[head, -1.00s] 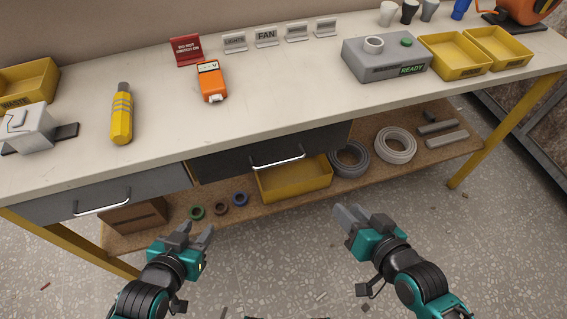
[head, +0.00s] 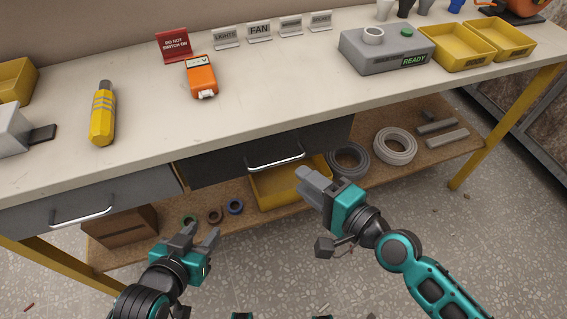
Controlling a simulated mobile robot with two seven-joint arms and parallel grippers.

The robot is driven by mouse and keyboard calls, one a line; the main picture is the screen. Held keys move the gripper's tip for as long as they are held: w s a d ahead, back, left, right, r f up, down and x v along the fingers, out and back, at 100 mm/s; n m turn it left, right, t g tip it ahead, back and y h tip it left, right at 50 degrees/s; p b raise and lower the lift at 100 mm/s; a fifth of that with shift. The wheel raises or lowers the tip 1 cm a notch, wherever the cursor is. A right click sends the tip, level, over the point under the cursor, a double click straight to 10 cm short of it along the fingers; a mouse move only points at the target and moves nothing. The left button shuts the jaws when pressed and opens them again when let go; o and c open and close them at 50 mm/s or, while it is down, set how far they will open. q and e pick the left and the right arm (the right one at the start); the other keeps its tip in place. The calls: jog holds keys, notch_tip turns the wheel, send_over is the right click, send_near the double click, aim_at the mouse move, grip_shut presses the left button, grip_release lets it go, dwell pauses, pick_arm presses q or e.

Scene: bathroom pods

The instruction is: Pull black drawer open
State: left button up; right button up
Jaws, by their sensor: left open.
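The black drawer (head: 215,168) sits under the middle of the bench top, and its front looks flush under the edge. Its silver bar handle (head: 276,162) runs across the front. My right gripper (head: 306,180) is just in front of and below the handle's right end, apart from it as far as I can see. Its fingers point up and left toward the drawer; their gap is not clear from this angle. My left gripper (head: 200,236) is open and empty, lower left of the black drawer, in front of the lower shelf.
A grey drawer (head: 120,195) with its own handle is on the left. The lower shelf holds a yellow bin (head: 268,188), coils (head: 396,146) and a brown box (head: 120,235). Tools, signs and a grey READY box (head: 385,50) stand on the bench top.

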jog(key=x, duration=0.7)
jog(key=shift+w, duration=0.15)
jog(key=shift+a, duration=0.1)
jog(key=shift+c, duration=0.4)
grip_shut()
dwell(0.7)
